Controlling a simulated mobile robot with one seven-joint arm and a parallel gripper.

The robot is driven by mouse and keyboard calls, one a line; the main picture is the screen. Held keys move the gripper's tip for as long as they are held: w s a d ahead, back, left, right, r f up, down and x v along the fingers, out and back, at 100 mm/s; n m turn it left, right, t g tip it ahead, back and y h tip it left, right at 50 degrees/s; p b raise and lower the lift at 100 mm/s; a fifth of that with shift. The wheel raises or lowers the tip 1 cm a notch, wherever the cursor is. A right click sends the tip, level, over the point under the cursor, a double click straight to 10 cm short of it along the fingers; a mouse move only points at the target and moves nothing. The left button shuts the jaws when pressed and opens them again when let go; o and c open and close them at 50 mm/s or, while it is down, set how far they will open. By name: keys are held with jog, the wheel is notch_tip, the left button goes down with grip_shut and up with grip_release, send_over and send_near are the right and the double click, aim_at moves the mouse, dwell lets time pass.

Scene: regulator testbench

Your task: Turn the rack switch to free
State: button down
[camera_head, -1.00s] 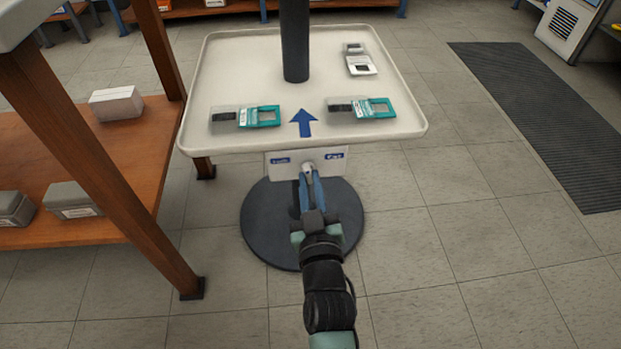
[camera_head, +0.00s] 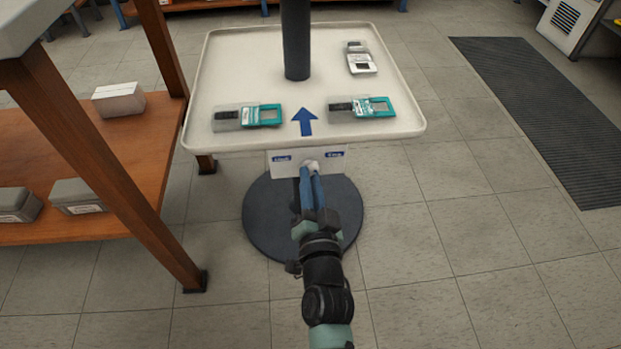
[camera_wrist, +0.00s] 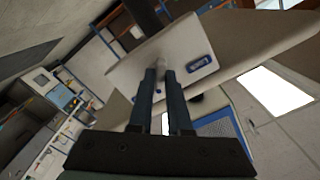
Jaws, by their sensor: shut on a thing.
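The rack switch is a small pale knob (camera_head: 311,164) on a white plate (camera_head: 280,168) under the front edge of the rack's tray. The plate has a blue label on each side of the knob; their words are too small to read surely. My gripper (camera_head: 310,172) points at the plate from the front, with its blue fingers shut on the knob.
The white tray (camera_head: 225,70) holds teal and grey devices, a blue arrow and a dark post (camera_head: 296,40). Its round dark base (camera_head: 262,220) stands on the floor. A wooden shelf (camera_head: 100,160) with boxes is close on the left.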

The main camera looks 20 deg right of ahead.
jog(key=shift+m, duration=0.5)
dwell(0.3)
jog(key=c, duration=0.9)
grip_release()
jog(key=shift+o, duration=0.2)
jog(key=shift+s, duration=0.1)
jog(key=p+v, duration=0.3)
jog(key=v, duration=0.9)
jog(key=shift+s, duration=0.4)
jog(key=shift+a, duration=0.15)
